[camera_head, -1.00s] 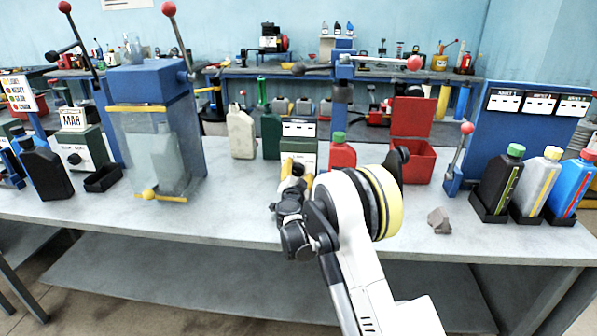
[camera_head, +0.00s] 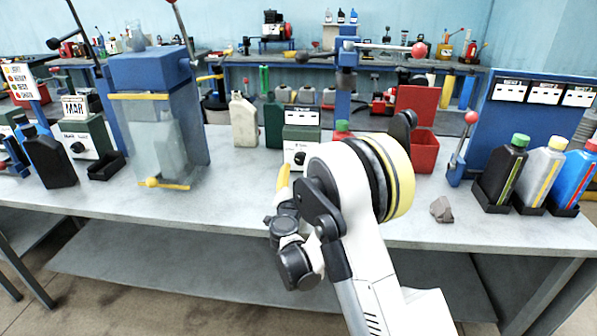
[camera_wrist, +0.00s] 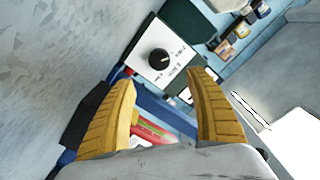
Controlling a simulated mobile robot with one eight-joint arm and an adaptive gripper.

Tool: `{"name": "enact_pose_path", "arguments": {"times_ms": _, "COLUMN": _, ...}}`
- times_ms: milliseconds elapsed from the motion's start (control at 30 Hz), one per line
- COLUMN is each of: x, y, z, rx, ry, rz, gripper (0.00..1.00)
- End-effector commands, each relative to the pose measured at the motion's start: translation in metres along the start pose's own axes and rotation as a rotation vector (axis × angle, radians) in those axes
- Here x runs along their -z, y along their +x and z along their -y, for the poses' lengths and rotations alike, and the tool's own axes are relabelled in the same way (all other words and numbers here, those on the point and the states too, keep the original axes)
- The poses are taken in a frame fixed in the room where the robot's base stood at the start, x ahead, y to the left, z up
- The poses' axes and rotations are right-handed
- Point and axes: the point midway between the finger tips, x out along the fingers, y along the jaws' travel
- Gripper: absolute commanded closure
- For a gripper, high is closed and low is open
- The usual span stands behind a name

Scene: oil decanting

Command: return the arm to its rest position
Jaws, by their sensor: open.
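My gripper shows in the wrist view (camera_wrist: 160,110) with its two yellow fingers spread apart and nothing between them. In the head view one yellow finger of my gripper (camera_head: 283,178) shows at the bench's front part, just left of my white arm. The gripper is in front of a green box with a white dial panel (camera_head: 300,140). The same dial box appears beyond the fingers in the wrist view (camera_wrist: 160,55). My arm hides part of the bench and most of a red bottle with a green cap (camera_head: 342,129).
The grey bench (camera_head: 230,205) holds a blue press (camera_head: 150,70) at left, a beige jug (camera_head: 243,120), a red box (camera_head: 424,150) and a grey rock (camera_head: 441,209). Black, grey and blue bottles (camera_head: 540,175) stand in holders at right. The bench's front middle is mostly clear.

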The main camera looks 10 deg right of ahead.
Motion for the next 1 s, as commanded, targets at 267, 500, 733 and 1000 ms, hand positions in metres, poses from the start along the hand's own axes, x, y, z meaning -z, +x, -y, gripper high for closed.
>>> {"name": "enact_pose_path", "arguments": {"times_ms": 267, "x": 0.000, "y": -0.003, "z": 0.000, "rx": 0.000, "ry": 0.000, "rz": 0.000, "gripper": 0.36}}
{"name": "enact_pose_path", "arguments": {"times_ms": 500, "x": 0.021, "y": -0.006, "z": 0.025, "rx": 0.056, "ry": -0.021, "rz": 0.010, "gripper": 0.36}}
{"name": "enact_pose_path", "arguments": {"times_ms": 733, "x": 0.091, "y": -0.048, "z": 0.113, "rx": 0.284, "ry": -0.149, "rz": 0.126, "gripper": 0.36}}
{"name": "enact_pose_path", "arguments": {"times_ms": 1000, "x": 0.126, "y": -0.146, "z": 0.139, "rx": 0.416, "ry": -0.362, "rz": 0.401, "gripper": 0.36}}
